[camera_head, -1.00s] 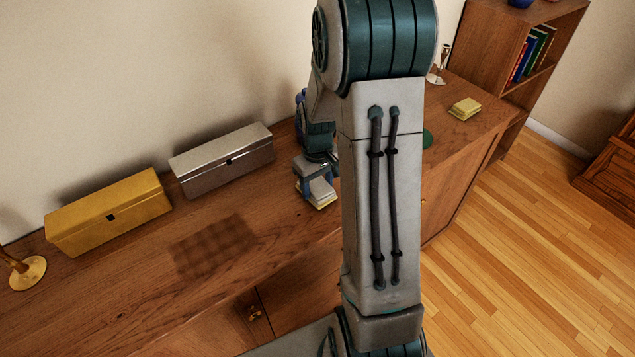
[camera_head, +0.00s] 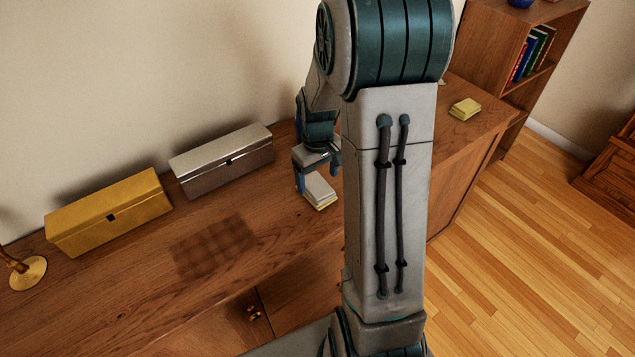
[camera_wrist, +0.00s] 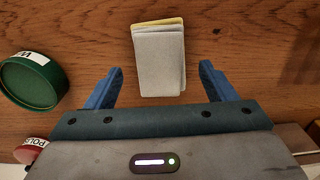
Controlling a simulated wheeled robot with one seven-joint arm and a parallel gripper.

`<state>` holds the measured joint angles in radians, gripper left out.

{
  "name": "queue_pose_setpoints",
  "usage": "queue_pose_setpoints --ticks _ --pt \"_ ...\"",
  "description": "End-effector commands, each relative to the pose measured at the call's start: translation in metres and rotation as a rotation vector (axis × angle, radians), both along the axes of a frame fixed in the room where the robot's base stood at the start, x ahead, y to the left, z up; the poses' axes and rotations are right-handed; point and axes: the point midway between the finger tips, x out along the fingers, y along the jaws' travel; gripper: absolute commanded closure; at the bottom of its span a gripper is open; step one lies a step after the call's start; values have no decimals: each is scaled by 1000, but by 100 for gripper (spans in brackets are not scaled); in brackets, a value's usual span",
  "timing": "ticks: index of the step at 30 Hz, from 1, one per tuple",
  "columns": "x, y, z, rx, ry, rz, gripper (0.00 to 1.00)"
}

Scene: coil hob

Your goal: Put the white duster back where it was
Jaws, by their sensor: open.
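The white duster (camera_head: 319,187) is a folded pale cloth lying on a yellow folded piece on the wooden cabinet top. In the wrist view the duster (camera_wrist: 159,65) lies flat, with a yellow edge (camera_wrist: 158,22) showing at its far end. My gripper (camera_head: 317,171) is open just above the duster, at its near end in the wrist view. Its two blue fingers (camera_wrist: 161,76) stand on either side of the cloth with a gap on each side. Nothing is held between them.
A gold box (camera_head: 110,213) and a silver box (camera_head: 222,160) stand along the wall. A dark checkered patch (camera_head: 215,248) lies before them. A yellow stack (camera_head: 465,108) sits toward the right end. A green round tin (camera_wrist: 33,80) is left of the duster in the wrist view.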

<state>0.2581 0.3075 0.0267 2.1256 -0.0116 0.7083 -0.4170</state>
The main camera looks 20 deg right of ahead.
Motion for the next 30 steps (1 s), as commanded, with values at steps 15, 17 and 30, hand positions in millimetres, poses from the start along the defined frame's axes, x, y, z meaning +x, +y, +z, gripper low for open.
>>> queue_pose_setpoints --ticks 15,17,30 --pt "0 0 88 0 -3 -1 23" --pt "-3 3 92 -2 -6 -3 23" --pt "-101 69 139 -9 -162 -123 23"
